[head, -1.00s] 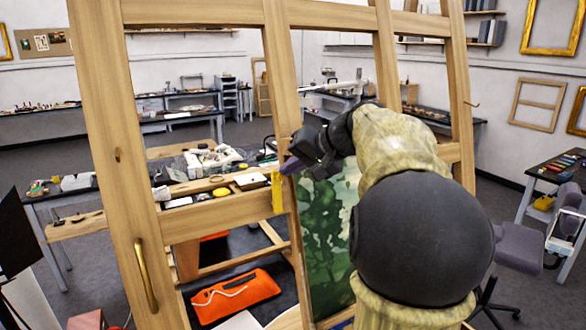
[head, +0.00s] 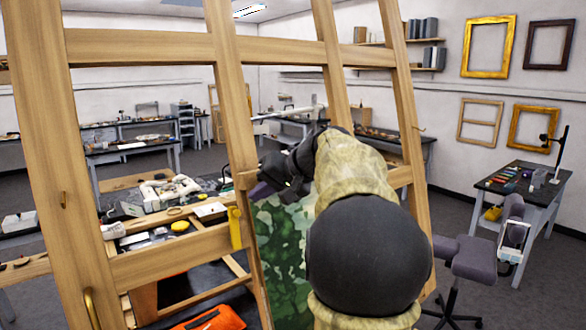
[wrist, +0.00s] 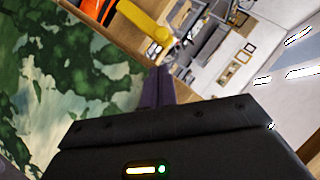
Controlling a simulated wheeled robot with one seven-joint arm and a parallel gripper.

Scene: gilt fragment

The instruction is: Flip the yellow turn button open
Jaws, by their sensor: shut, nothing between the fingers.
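The yellow turn button (head: 235,227) is a narrow bar on the wooden frame. In the head view it stands upright at the right end of the lower rail, beside the green painting (head: 284,245). It also shows in the wrist view (wrist: 143,20), with its rounded end near my fingertips. My gripper (head: 256,192) is shut and empty, just above and right of the button. Its dark purple fingers (wrist: 159,78) lie together in the wrist view, just below the button's end. I cannot tell whether they touch it.
The wooden frame (head: 110,45) with its posts and rails stands close in front. Behind it is a cluttered bench (head: 193,211). An orange case (head: 215,318) lies low behind the rail. A chair (head: 478,258) and a side table (head: 530,180) stand at the right, with open floor around them.

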